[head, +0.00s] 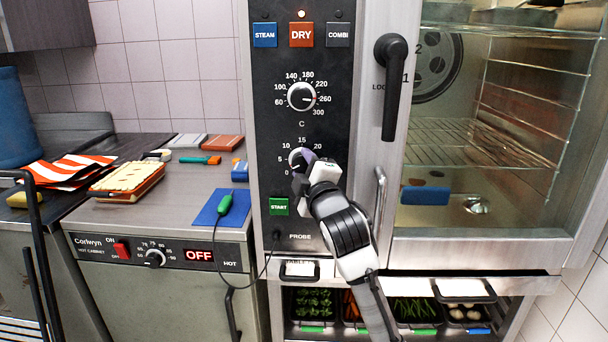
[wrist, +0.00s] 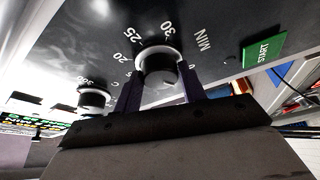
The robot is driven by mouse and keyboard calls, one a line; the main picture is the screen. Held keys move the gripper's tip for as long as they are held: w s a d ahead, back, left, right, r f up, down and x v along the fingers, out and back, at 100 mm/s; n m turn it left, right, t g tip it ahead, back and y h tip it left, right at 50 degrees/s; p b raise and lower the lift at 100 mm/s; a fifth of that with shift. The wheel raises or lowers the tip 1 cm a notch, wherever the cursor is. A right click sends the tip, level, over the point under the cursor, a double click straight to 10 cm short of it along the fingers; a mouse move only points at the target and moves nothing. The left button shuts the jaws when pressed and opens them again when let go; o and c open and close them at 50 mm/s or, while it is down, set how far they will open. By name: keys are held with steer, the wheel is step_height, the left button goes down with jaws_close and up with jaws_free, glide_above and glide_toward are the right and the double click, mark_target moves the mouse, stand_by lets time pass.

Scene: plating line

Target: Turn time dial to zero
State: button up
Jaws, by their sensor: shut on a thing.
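The time dial (head: 296,156) is a black knob with a pale ring on the oven's dark control panel, below the temperature dial (head: 301,96). Its marks 0, 5, 10 and 15 show in the head view. The time dial also shows in the wrist view (wrist: 158,62), with 20, 25, 30 and MIN around it. My gripper (head: 304,165) is at this dial, its dark fingers on either side of the knob and shut on it, as the wrist view shows (wrist: 160,88). The gripper covers the dial's right side in the head view. I cannot read the pointer.
The green START button (head: 279,206) is just below the dial. A black door handle (head: 391,85) stands out at the right, by the glass oven door. A probe cable (head: 273,250) hangs below the panel. The counter (head: 190,185) at left holds several items.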

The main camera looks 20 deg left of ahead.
steer(key=shift+w+d+r+n+g+h, duration=0.15)
steer(key=shift+r+n+g+h, duration=0.1)
steer(key=shift+n, duration=0.65)
steer(key=shift+w+d+r+n+g+h, duration=0.1)
steer(key=shift+r+n+g+h, duration=0.1)
steer(key=shift+n, duration=0.7)
steer(key=o, duration=0.8)
steer(key=shift+o, duration=0.8)
steer(key=shift+a, duration=0.1)
steer(key=shift+f, duration=0.2)
steer(key=shift+f+b, duration=0.1)
steer(key=shift+b, duration=0.2)
steer(key=shift+a, duration=0.1)
steer(key=b+v, duration=0.3)
steer(key=v, duration=1)
steer(key=shift+s+d, duration=0.25)
steer(key=shift+d, duration=0.05)
